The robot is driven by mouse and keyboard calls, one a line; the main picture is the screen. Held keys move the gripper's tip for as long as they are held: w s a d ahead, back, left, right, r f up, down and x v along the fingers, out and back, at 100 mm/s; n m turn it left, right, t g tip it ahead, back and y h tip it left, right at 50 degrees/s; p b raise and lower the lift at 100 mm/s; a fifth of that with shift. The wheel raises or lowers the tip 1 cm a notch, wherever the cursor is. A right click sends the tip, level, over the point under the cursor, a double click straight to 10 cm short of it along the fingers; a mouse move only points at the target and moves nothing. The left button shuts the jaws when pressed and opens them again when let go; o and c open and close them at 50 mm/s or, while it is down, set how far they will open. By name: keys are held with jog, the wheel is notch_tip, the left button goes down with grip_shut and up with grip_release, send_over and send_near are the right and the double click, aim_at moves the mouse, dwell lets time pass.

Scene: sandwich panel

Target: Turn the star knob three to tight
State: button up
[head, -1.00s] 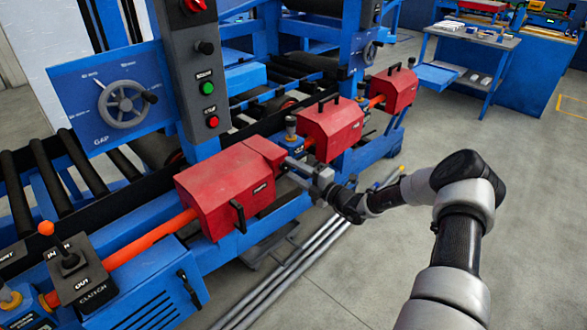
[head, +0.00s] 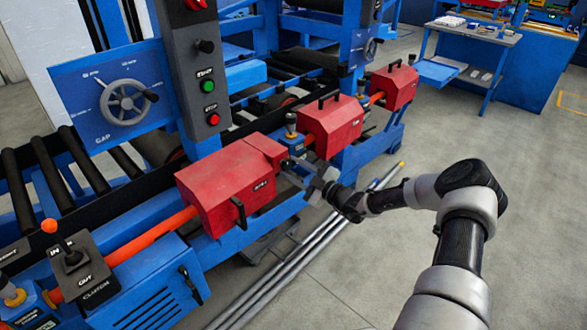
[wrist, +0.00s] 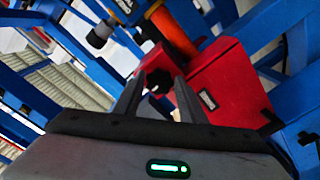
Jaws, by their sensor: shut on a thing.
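A black star knob (wrist: 158,80) shows in the wrist view at the end face of a red guard box (wrist: 228,88). My gripper (wrist: 157,86) has a finger on each side of the knob and is shut on it. In the head view my gripper (head: 296,178) reaches in from the right to the right end of the nearest large red box (head: 228,192). The knob is mostly hidden there by the fingers. I cannot read a number or a tightness mark for it.
More red boxes (head: 332,123) stand along the blue frame behind. An orange shaft (head: 150,240) and a clutch lever box (head: 82,270) are at the left. Long metal rods (head: 290,268) lie on the floor below my arm. The grey floor at the right is clear.

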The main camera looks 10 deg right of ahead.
jog(key=shift+m, duration=0.6)
jog(key=o, duration=1)
jog(key=shift+s, duration=0.1)
jog(key=v, duration=1.7)
jog(key=shift+p, duration=0.4)
jog(key=shift+d, duration=0.1)
